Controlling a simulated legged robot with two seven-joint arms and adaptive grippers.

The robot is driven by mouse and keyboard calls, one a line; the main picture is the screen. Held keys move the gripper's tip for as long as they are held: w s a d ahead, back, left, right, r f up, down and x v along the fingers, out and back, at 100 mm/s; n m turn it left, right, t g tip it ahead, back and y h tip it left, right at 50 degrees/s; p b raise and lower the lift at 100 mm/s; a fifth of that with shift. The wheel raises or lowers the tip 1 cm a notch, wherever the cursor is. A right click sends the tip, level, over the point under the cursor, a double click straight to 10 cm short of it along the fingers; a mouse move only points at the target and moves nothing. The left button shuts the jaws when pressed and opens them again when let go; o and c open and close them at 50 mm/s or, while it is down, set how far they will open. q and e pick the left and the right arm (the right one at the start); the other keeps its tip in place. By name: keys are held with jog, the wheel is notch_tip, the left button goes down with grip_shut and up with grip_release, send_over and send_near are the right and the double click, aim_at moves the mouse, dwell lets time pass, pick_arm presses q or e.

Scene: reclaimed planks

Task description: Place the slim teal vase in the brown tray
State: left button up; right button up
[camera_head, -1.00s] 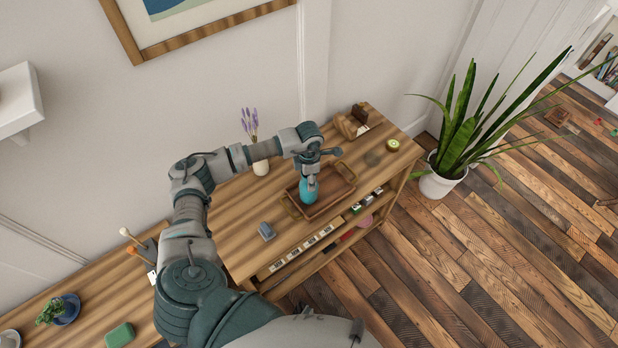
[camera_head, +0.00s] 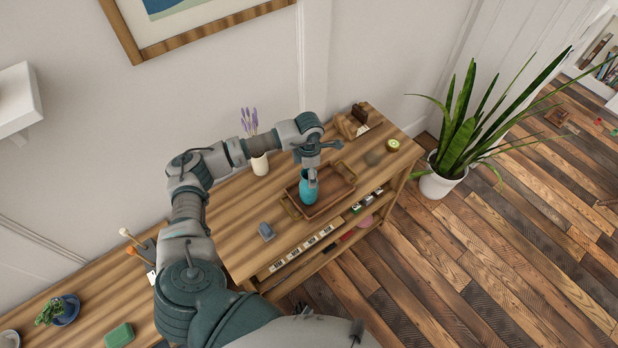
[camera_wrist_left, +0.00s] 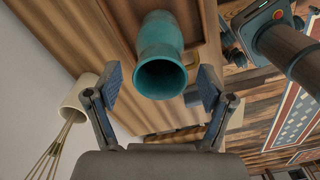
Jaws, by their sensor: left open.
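The slim teal vase (camera_head: 308,190) stands upright in the left part of the brown tray (camera_head: 341,193) on the wooden table. In the left wrist view the vase (camera_wrist_left: 161,58) shows its round open mouth, between and just beyond the fingertips. My left gripper (camera_head: 311,172) is above the vase; in the wrist view its two fingers (camera_wrist_left: 160,88) are spread with gaps on both sides of the vase. The vase's base is partly hidden by the tray's near side.
A white vase with lavender (camera_head: 260,165) stands behind the arm. A blue-grey block (camera_head: 266,231) lies left of the tray. A wooden holder (camera_head: 352,125) and a round green-faced item (camera_head: 393,144) are at the table's far end. Table around the blue-grey block is clear.

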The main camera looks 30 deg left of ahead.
pick_arm(q)
notch_tip(320, 180, up, 8)
dwell(0.6)
